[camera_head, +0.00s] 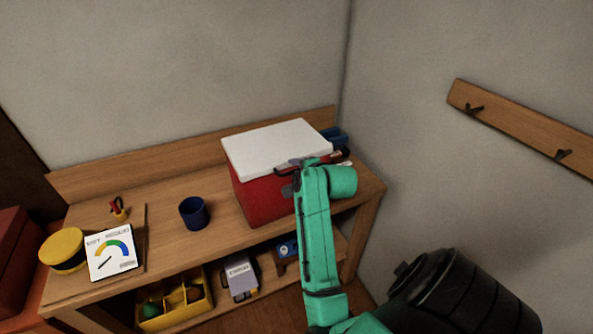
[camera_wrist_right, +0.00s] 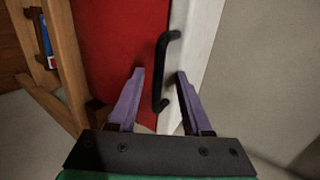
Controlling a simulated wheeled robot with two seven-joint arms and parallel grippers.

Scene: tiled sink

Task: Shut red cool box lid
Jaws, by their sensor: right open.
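The red cool box (camera_head: 258,199) stands on the wooden bench against the back wall. Its white lid (camera_head: 270,145) lies over the top and looks about level; I cannot tell whether a thin gap remains under it. My right gripper (camera_head: 287,178) is at the front right of the box, and the arm hides that corner. In the right wrist view the open purple fingers (camera_wrist_right: 160,76) point at the seam between red body (camera_wrist_right: 107,45) and white lid (camera_wrist_right: 198,50). A black handle (camera_wrist_right: 163,62) shows between the fingertips; contact is unclear. My left gripper is out of view.
A blue cup (camera_head: 194,213), a gauge sign (camera_head: 110,254) and a yellow round tin (camera_head: 63,250) stand left of the box. A blue item (camera_head: 335,135) lies behind its right side. A yellow bin (camera_head: 176,308) is on the lower shelf. A hook rail (camera_head: 525,122) is on the right wall.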

